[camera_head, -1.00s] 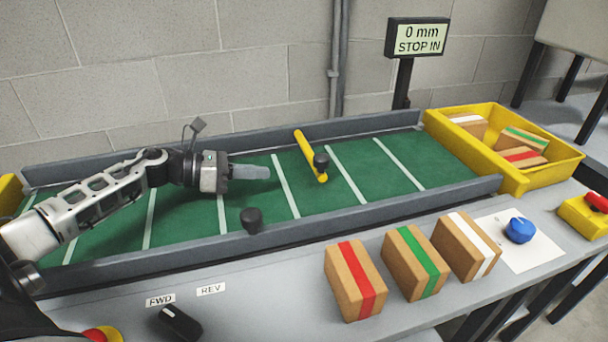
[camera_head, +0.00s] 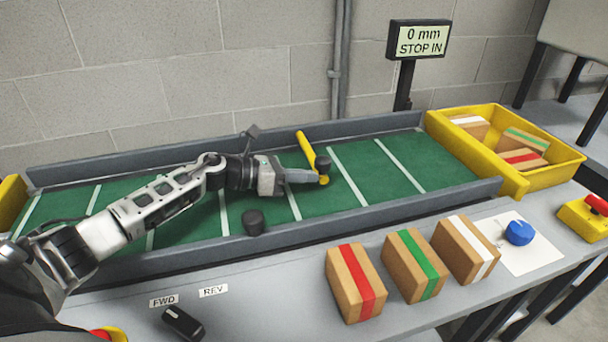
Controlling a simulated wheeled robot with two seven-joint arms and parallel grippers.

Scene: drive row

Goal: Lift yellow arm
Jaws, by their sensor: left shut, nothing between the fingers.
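The yellow arm (camera_head: 305,147) lies across the green conveyor belt from the back rail, with a black knob (camera_head: 322,164) near its front end. My left gripper (camera_head: 322,178) is shut and empty. Its fingertips overlap the front tip of the yellow arm in the picture, just below the black knob. I cannot tell whether they touch it. My right gripper is not in view.
A display (camera_head: 419,39) at the back reads "0 mm STOP IN". A yellow bin (camera_head: 515,185) with several boxes stands at the belt's right end. Boxes with red (camera_head: 355,284), green (camera_head: 415,266) and white (camera_head: 466,249) bands stand in front. A black post (camera_head: 253,222) stands by the front rail.

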